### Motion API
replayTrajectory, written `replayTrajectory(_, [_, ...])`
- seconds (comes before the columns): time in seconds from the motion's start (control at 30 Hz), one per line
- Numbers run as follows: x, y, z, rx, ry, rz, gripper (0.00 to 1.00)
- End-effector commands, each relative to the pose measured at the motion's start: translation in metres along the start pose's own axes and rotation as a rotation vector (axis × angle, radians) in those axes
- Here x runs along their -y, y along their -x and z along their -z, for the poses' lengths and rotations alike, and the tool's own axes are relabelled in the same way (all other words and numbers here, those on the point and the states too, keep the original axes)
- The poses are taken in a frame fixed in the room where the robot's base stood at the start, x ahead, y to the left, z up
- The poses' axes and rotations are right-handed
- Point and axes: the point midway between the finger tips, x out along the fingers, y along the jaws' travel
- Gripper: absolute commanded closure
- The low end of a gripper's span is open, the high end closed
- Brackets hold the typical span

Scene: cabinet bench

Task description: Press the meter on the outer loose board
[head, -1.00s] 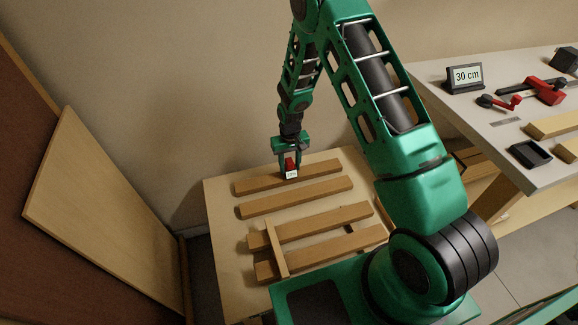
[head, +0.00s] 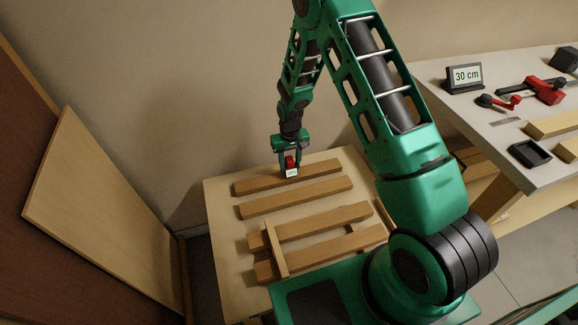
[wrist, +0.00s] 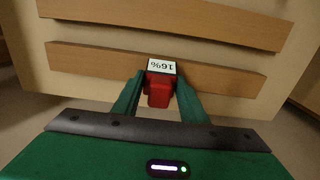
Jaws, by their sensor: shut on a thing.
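My gripper (head: 290,163) is shut on the red meter (head: 290,161), which has a white display. In the wrist view the meter (wrist: 158,92) sits between the fingers of my gripper (wrist: 158,79), and its display reads 16%, upside down in that picture. The outer loose board (head: 250,185) is the farthest of the boards on the bench, by the wall. The meter's display end is at this board, near its middle; it also shows in the wrist view (wrist: 95,62). The fingers and meter hide whether its underside touches the wood.
A second loose board (head: 295,197) lies parallel and nearer. Two more boards (head: 325,220) lie closer to me, with a crosspiece (head: 277,249) over their left ends.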

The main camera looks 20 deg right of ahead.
Motion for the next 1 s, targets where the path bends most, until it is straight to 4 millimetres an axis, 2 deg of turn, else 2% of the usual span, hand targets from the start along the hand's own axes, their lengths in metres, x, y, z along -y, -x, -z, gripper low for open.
replayTrajectory(0.7, [0.001, 0.05, 0.0, -0.002, 0.001, 0.001, 0.88])
replayTrajectory(1.0, [0.001, 0.061, 0.0, 0.0, 0.001, 0.001, 0.88])
